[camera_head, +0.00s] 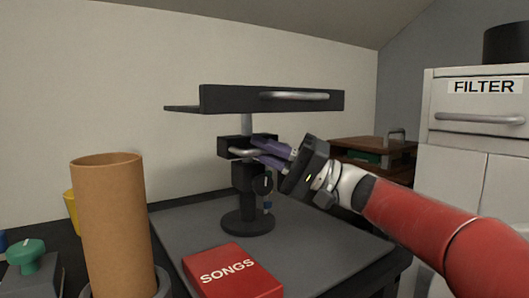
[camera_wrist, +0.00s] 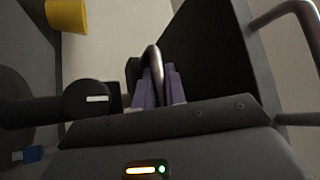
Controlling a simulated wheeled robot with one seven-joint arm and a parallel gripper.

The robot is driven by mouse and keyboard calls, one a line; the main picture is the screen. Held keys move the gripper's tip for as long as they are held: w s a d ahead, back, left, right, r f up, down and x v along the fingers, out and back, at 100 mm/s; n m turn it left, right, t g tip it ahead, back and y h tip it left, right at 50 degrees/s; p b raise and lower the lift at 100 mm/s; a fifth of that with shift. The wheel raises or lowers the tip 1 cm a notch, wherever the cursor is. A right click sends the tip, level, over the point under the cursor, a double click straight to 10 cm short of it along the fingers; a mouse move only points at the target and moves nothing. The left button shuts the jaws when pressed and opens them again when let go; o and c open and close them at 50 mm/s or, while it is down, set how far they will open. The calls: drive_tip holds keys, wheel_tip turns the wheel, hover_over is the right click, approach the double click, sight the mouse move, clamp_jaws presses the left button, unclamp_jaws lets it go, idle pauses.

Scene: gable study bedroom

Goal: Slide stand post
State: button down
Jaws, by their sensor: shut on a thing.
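The stand (camera_head: 248,190) is black, with a round base on the grey desk mat and a short silver post (camera_head: 246,124) rising to a wide black top (camera_head: 255,100). A silver bar handle (camera_head: 296,96) is on the top's front edge. Below it a black block carries a smaller silver handle (camera_head: 243,152). My gripper (camera_head: 262,152) comes from the right with its purple fingers shut on this lower handle. In the wrist view the silver handle (camera_wrist: 154,62) stands between the purple fingers (camera_wrist: 157,88). A round black knob (camera_head: 262,184) is lower on the stand.
A red SONGS book (camera_head: 232,272) lies in front of the stand. A tall brown cylinder (camera_head: 112,225) stands at left, with a yellow object (camera_head: 71,210) behind it. A green-topped item (camera_head: 27,252) is far left. A wooden case (camera_head: 374,152) and a FILTER cabinet (camera_head: 478,120) are at right.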

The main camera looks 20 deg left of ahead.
drive_tip(key=shift+f, duration=0.45)
drive_tip(key=c, duration=1.5)
unclamp_jaws()
drive_tip(key=shift+o, duration=0.2)
drive_tip(key=shift+r, duration=0.1)
drive_tip(key=v, duration=0.7)
drive_tip(key=shift+d, duration=0.35)
drive_tip(key=shift+w, duration=0.15)
